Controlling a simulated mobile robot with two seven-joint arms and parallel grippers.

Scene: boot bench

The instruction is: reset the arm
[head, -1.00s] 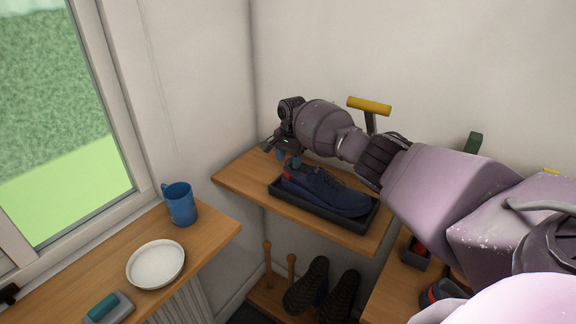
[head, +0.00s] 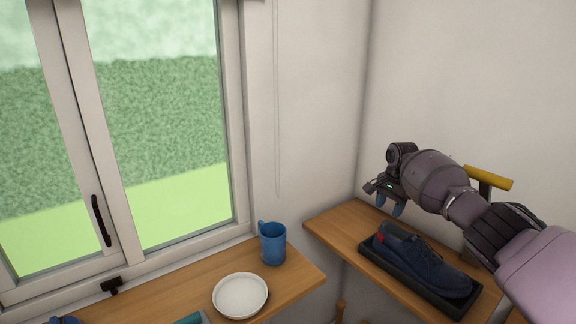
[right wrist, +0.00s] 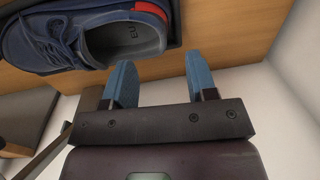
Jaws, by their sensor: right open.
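My right gripper (head: 391,206) is open and empty, held above the wooden shelf in the corner, near the heel end of the dark blue shoe. In the right wrist view its two blue fingers (right wrist: 161,84) stand apart with nothing between them. The dark blue shoe (head: 424,262) with a red heel patch lies in a black tray (head: 398,281) on that shelf. The shoe also shows in the right wrist view (right wrist: 70,35), apart from the fingers. My left gripper is not in view.
A yellow-handled tool (head: 488,178) stands behind my right arm. On the windowsill bench (head: 190,296) at left are a blue mug (head: 272,243), a white plate (head: 240,295) and a partly cut-off teal item (head: 191,318). The window (head: 150,130) is behind. Space above the bench is free.

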